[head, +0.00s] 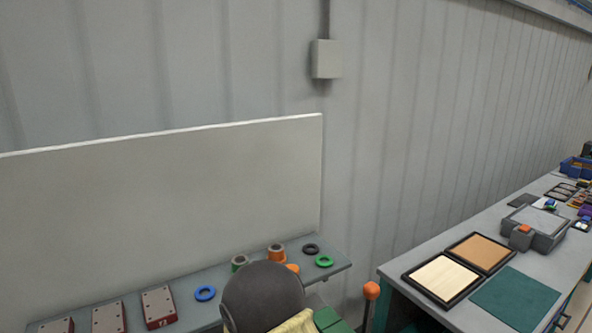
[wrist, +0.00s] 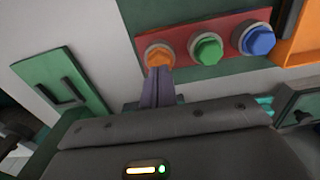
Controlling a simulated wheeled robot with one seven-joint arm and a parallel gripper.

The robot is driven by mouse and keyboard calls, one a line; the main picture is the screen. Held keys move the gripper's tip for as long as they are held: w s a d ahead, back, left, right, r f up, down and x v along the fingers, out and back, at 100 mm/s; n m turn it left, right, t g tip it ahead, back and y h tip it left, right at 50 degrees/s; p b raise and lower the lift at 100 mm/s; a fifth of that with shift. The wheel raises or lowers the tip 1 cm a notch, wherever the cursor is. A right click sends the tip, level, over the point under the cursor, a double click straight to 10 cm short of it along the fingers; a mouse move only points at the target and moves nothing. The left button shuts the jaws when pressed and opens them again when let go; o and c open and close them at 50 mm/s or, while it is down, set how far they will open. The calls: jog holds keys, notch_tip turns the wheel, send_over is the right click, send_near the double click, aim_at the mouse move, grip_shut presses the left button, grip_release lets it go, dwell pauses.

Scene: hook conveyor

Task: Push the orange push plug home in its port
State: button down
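In the wrist view, the orange push plug (wrist: 157,55) sits in a light ring-shaped port at the left end of a red block (wrist: 180,37). A green plug (wrist: 206,48) and a blue plug (wrist: 258,40) sit in the same block to its right. My gripper (wrist: 159,74) has its narrow grey fingers close together at the lower edge of the orange plug. I see nothing between them. I cannot tell whether the fingertips touch the plug or how deep it sits. In the head view I cannot make out the red block or my fingers.
In the wrist view, a green plate (wrist: 60,95) stands at left and an orange panel (wrist: 298,35) at right. In the head view, a shelf (head: 345,265) carries rings and red boxes (head: 158,307). A bench (head: 400,268) with trays stands at right.

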jog(key=shift+f+b, duration=0.6)
jog(key=shift+f, duration=0.2)
dwell(0.4)
jog(key=shift+r+p, duration=3.05)
jog(key=shift+r, duration=0.55)
jog(key=shift+w+d+r, duration=0.1)
jog(key=shift+w+d, duration=0.1)
jog(key=s+d+r+m+t+b, duration=0.1)
jog(key=d+r+m+b, duration=0.2)
jog(key=d+r, duration=0.3)
jog(key=s+d+r+m+t+b, duration=0.1)
jog(key=d+r+m+b, duration=0.2)
jog(key=d, duration=1.2)
notch_tip(320, 180, up, 3)
jog(key=b, duration=0.2)
jog(key=shift+d+t+b, duration=0.3)
jog(key=shift+d+b, duration=0.1)
